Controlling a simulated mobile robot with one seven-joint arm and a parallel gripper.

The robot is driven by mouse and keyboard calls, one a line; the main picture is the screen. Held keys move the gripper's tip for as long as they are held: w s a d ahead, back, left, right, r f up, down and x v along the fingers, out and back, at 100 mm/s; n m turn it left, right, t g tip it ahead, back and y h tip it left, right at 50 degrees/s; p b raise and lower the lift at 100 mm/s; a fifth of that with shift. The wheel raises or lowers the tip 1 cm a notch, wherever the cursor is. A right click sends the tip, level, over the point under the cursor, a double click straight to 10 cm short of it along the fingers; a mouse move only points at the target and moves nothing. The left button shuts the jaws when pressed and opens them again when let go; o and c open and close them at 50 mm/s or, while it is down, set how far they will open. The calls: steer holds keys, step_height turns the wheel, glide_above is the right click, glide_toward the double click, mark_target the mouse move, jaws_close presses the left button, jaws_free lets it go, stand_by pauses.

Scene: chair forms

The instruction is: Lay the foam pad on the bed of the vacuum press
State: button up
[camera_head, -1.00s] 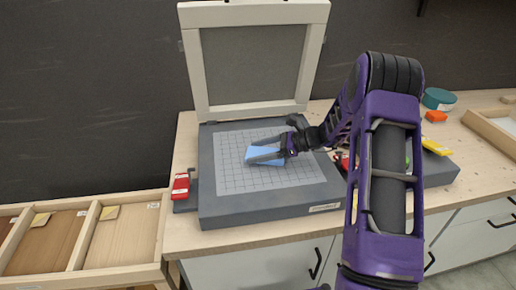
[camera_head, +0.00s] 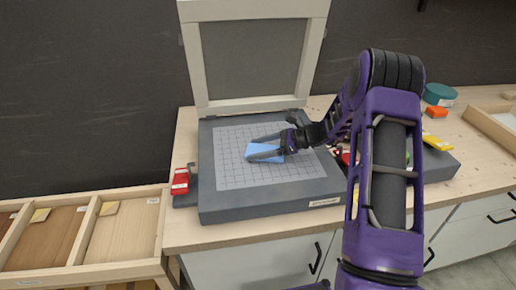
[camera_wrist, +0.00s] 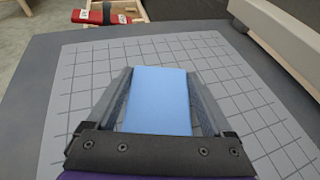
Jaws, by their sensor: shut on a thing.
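The foam pad (camera_head: 262,153) is a light blue block over the middle of the press bed. My gripper (camera_head: 266,149) is shut on it, with one finger along each side. In the wrist view the pad (camera_wrist: 160,98) lies between the two fingers (camera_wrist: 160,85). The vacuum press bed (camera_head: 275,205) is a dark grey slab with a pale gridded sheet. The bed's grid also shows around the pad in the wrist view (camera_wrist: 85,75). The press lid (camera_head: 253,60) stands open behind it. I cannot tell whether the pad touches the bed.
A red-handled item (camera_head: 180,182) is at the press's left edge, also in the wrist view (camera_wrist: 103,17). A divided wooden tray (camera_head: 78,240) is at the left. At the right are a grey tray (camera_head: 440,168) partly behind my arm, a teal round container (camera_head: 439,94) and a wooden box (camera_head: 490,130).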

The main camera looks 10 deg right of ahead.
steer(key=o, duration=1.1)
steer(key=shift+c, duration=0.2)
